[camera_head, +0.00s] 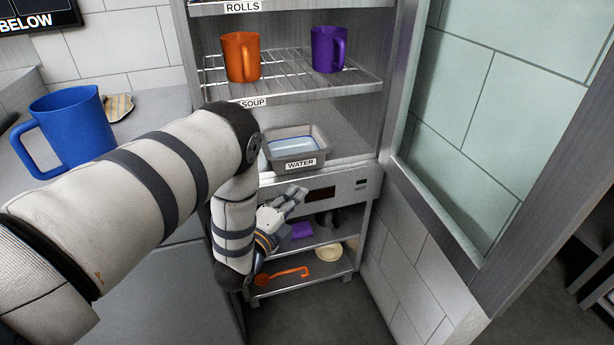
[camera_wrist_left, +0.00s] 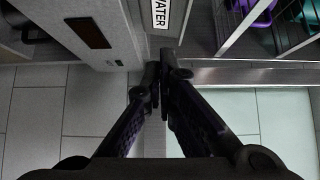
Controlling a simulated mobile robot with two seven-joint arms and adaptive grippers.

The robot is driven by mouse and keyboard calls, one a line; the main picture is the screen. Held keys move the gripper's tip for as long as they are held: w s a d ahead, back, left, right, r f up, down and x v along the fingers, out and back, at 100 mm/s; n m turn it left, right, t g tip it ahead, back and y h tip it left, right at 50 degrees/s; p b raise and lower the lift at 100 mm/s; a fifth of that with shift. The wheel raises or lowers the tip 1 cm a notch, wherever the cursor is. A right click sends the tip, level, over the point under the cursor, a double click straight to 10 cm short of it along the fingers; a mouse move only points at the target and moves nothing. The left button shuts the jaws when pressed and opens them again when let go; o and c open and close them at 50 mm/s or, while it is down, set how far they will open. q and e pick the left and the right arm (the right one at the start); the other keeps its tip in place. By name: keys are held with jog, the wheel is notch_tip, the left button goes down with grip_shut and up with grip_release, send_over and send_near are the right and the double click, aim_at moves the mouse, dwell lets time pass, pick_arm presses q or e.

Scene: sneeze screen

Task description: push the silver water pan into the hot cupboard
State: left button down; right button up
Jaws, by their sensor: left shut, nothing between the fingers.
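The silver water pan (camera_head: 297,154) is grey, holds pale blue water and has a WATER label on its front. It sits upright on the shelf above the HOT panel of the hot cupboard (camera_head: 345,187). My left gripper (camera_head: 298,192) is below and in front of the pan, close to the panel, shut and empty. In the left wrist view its closed fingertips (camera_wrist_left: 168,62) are just short of the pan's label (camera_wrist_left: 160,14); I cannot tell whether they touch it. My left forearm hides part of the cupboard's left side. My right gripper is not in view.
Orange (camera_head: 241,57) and purple (camera_head: 328,49) jugs stand on the wire shelf above. A blue jug (camera_head: 75,128) stands on the left counter. Lower shelves hold an orange ladle (camera_head: 282,275) and a pale bowl (camera_head: 328,253). A framed glass panel (camera_head: 480,120) borders the right.

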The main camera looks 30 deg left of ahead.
aim_at(293, 161)
pick_arm(q)
jog(key=shift+w+a+b, duration=0.15)
jog(key=shift+w+a, duration=0.4)
jog(key=shift+w, duration=0.75)
jog(key=shift+w+a+b, duration=0.15)
jog(key=shift+w+a, duration=0.4)
jog(key=shift+w, duration=0.7)
jog(key=shift+w+a+b, duration=0.15)
jog(key=shift+w+a, duration=0.4)
jog(key=shift+w, duration=0.75)
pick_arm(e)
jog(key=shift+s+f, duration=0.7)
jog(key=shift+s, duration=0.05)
pick_arm(q)
jog(key=shift+f, duration=0.1)
